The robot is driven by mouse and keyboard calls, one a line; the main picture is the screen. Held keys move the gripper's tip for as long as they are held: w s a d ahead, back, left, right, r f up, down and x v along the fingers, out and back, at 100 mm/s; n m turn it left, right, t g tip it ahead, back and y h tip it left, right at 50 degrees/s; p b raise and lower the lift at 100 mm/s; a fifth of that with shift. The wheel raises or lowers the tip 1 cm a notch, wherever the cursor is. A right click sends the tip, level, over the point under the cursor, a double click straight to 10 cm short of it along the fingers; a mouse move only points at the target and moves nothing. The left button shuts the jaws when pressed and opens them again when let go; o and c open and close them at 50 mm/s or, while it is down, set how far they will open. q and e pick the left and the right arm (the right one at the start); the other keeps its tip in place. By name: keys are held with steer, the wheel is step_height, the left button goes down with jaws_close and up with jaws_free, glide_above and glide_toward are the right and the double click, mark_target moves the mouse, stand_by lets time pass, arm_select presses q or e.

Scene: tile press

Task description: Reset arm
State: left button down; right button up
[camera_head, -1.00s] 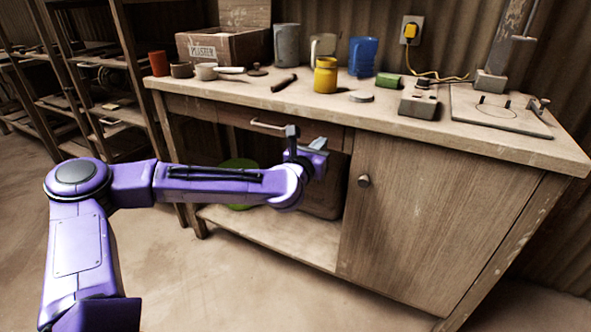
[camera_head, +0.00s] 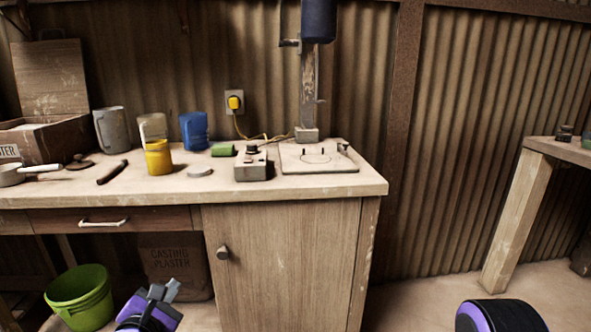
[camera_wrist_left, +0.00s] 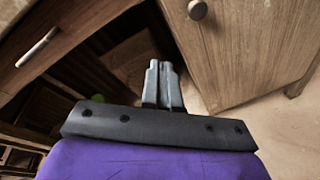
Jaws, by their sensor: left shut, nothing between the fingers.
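My left gripper (camera_head: 164,291) shows at the bottom of the head view, in front of the bench's open lower bay and below the drawer. In the left wrist view its two grey fingers (camera_wrist_left: 163,82) are together with nothing between them. The drawer handle (camera_head: 103,223) and the cabinet door knob (camera_head: 222,253) are both apart from the fingers. A rounded black and purple part of mine (camera_head: 500,316) shows at the bottom right of the head view. My right gripper is not in either view.
The workbench (camera_head: 290,190) holds a press plate (camera_head: 318,166), a switch box (camera_head: 252,166), a yellow jar (camera_head: 158,157) and a blue jug (camera_head: 194,130). A green bucket (camera_head: 80,300) stands beneath. Another table (camera_head: 563,150) is at the right. Floor between them is clear.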

arm_select(q)
steer(key=s+d+f+m+g, duration=0.2)
steer(key=s+f+m+g, duration=0.35)
steer(key=f, duration=0.65)
steer(key=s+d+f+m+g, duration=0.25)
steer(key=s+f+m, duration=0.5)
steer(key=f, duration=0.45)
steer(key=s+a+f+m+g+y, duration=0.15)
steer(key=s+a+f+m, duration=0.3)
steer(key=s, duration=0.45)
steer(key=s+a+f+m+g+y, duration=0.1)
steer(key=s+a+f+m+g, duration=0.2)
steer(key=s+f+m, duration=0.4)
step_height(320, 180, up, 23)
steer(key=s+n+p, duration=0.1)
steer(key=n+p, duration=0.1)
steer(key=p, duration=1.9)
steer(key=shift+d+p, duration=0.2)
steer(key=shift+p, duration=0.2)
